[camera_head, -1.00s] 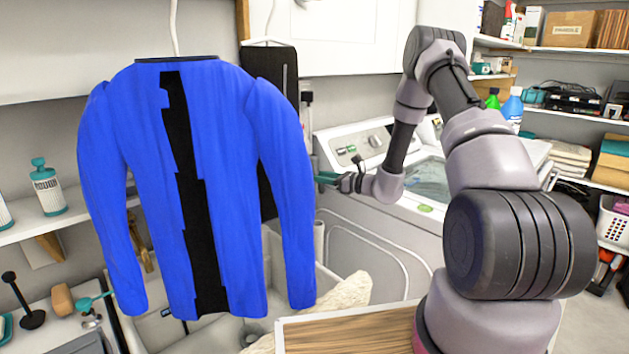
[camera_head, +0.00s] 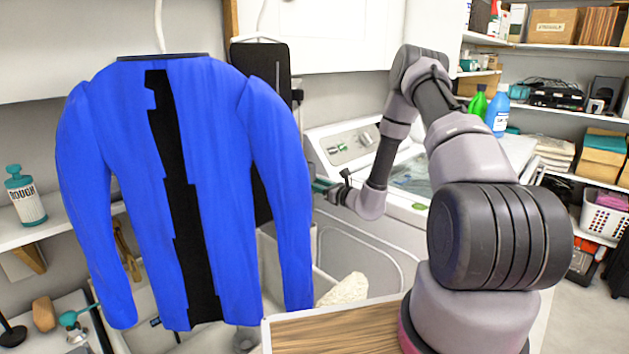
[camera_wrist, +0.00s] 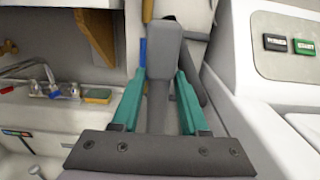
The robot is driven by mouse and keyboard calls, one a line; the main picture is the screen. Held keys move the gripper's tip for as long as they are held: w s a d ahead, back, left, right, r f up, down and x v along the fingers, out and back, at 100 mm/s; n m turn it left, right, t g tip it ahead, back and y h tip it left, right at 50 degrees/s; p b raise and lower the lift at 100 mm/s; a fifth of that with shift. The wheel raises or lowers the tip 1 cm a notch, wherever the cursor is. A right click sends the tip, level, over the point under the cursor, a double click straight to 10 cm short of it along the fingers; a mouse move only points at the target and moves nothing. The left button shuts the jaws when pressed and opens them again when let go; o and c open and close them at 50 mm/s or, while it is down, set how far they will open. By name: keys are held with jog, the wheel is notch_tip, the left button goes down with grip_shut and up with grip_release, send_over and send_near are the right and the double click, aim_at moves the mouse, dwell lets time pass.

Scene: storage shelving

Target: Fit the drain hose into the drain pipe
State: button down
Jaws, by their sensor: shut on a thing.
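My gripper (camera_wrist: 160,76) shows in the wrist view with teal fingers on both sides of a grey hose-like piece (camera_wrist: 167,50), which I take to be the drain hose. The fingers are shut on it, and its wider end points away from me. In the head view my gripper (camera_head: 322,186) is beside the washing machine (camera_head: 345,145), partly behind the blue shirt, and the hose cannot be made out there. I cannot clearly identify the drain pipe in either view; the area beyond the hose is partly hidden.
The hanging blue shirt (camera_head: 225,150) blocks much of the head view. The sink faucet (camera_wrist: 50,88) and a sponge (camera_wrist: 97,95) are at the left in the wrist view. A wooden-topped surface (camera_head: 330,335) is in front.

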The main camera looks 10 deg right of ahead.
aim_at(315, 224)
jog(key=shift+f, duration=8.25)
jog(key=shift+c, duration=1.7)
grip_release()
jog(key=v, duration=1.1)
